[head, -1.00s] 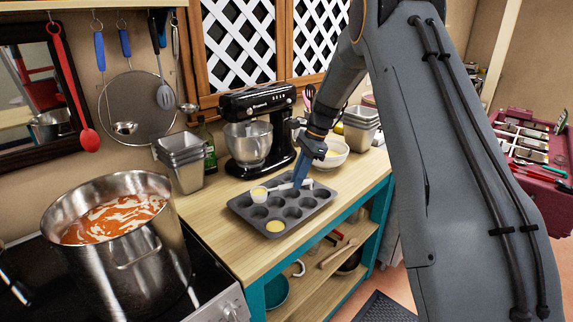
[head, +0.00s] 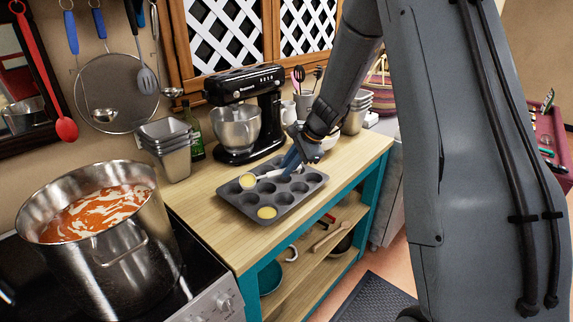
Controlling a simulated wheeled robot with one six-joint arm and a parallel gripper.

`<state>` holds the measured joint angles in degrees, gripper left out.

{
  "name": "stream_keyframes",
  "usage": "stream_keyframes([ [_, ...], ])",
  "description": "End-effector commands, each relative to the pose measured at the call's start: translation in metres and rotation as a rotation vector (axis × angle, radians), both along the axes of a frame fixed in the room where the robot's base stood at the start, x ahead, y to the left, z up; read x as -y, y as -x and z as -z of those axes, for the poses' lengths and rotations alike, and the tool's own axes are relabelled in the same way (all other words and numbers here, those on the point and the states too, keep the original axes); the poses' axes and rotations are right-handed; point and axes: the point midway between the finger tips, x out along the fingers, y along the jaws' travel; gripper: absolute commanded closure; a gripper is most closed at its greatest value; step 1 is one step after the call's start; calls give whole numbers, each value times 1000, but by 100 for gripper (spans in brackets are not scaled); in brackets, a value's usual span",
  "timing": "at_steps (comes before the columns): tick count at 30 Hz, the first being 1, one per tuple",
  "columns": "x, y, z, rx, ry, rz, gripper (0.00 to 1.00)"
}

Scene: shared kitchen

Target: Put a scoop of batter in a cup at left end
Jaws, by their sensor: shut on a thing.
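A dark grey muffin tin (head: 284,197) lies on the wooden counter. A pale bowl (head: 329,143) behind my gripper is mostly hidden.
A black stand mixer (head: 248,110) stands behind the tin. Stacked metal pans (head: 170,155) stand to the left. A large pot of red sauce (head: 97,240) is on the stove at front left. The wooden counter (head: 215,230) in front of the tin is clear.

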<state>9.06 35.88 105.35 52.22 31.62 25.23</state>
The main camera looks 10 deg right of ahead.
Motion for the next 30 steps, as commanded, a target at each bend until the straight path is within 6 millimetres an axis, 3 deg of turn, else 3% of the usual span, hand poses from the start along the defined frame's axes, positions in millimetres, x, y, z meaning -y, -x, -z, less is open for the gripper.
stream_keyframes([
  [30,1,12,17,397,-23,-38,100],
])
